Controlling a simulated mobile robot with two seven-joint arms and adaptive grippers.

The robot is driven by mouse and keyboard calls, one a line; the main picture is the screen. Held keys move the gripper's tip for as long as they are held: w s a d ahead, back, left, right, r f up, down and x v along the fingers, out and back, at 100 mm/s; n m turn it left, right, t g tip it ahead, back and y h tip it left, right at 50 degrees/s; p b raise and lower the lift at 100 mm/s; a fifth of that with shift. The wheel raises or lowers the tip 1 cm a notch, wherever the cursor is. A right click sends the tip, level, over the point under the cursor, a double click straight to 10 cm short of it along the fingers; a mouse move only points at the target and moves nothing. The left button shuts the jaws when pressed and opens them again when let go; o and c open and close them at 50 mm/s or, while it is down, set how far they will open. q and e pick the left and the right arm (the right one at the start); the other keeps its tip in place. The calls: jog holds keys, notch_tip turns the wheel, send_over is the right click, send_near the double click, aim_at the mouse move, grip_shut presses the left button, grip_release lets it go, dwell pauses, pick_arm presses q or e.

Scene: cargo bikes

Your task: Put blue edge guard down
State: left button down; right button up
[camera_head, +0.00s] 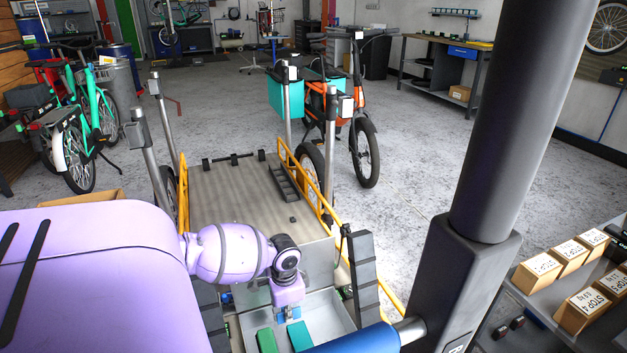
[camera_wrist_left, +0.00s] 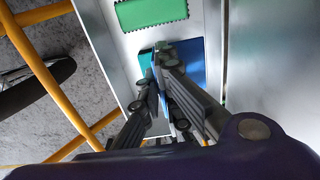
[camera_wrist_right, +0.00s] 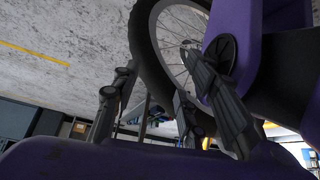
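A blue edge guard (camera_wrist_left: 179,112) shows as a narrow blue strip between the fingers of my left gripper (camera_wrist_left: 158,62), which look closed on it. In the head view my left gripper (camera_head: 289,293) points down into a grey tray (camera_head: 327,317), with a bit of blue under it. A green block (camera_head: 267,340) and a teal block (camera_head: 300,336) lie in the tray. The left wrist view shows the green block (camera_wrist_left: 150,12) and a blue-teal patch (camera_wrist_left: 190,58) beneath the fingertips. My right gripper (camera_wrist_right: 153,80) is open and empty, outside the head view.
The tray is at the near end of a cargo bike with a flat bed (camera_head: 235,195) and yellow rails (camera_head: 183,190). Boxes marked STOP (camera_head: 583,304) stand at the right. An orange bike (camera_head: 340,110) is beyond. The right wrist view shows a wheel (camera_wrist_right: 165,45) close by.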

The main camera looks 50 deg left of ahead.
pick_arm(q)
jog(key=w+d+f+b, duration=0.1)
jog(key=w+f, duration=0.1)
jog(key=w, duration=0.1)
jog(key=w+d+f+b, duration=0.2)
jog(key=w+f, duration=0.1)
jog(key=w, duration=0.1)
jog(key=w+d+f+b, duration=0.1)
jog(key=w+d+f, duration=0.1)
jog(key=w+f, duration=0.1)
jog(key=shift+w+d+f+b, duration=0.1)
jog(key=shift+w+d+b, duration=0.15)
jog(key=shift+b, duration=0.1)
jog(key=shift+w+d+f, duration=0.15)
jog(key=shift+w+f, duration=0.15)
jog(key=shift+f, duration=0.05)
jog(key=shift+w+d+f+b, duration=0.1)
jog(key=shift+w+f+b, duration=0.05)
jog(key=shift+f+b, duration=0.15)
notch_tip(320, 180, down, 3)
jog(key=shift+w+f+b, duration=0.1)
jog(key=shift+f+b, duration=0.05)
jog(key=shift+b, duration=0.55)
pick_arm(e)
notch_tip(320, 180, down, 7)
jog(key=shift+w+d+r, duration=0.15)
jog(key=shift+w+d, duration=0.05)
jog(key=shift+d, duration=0.05)
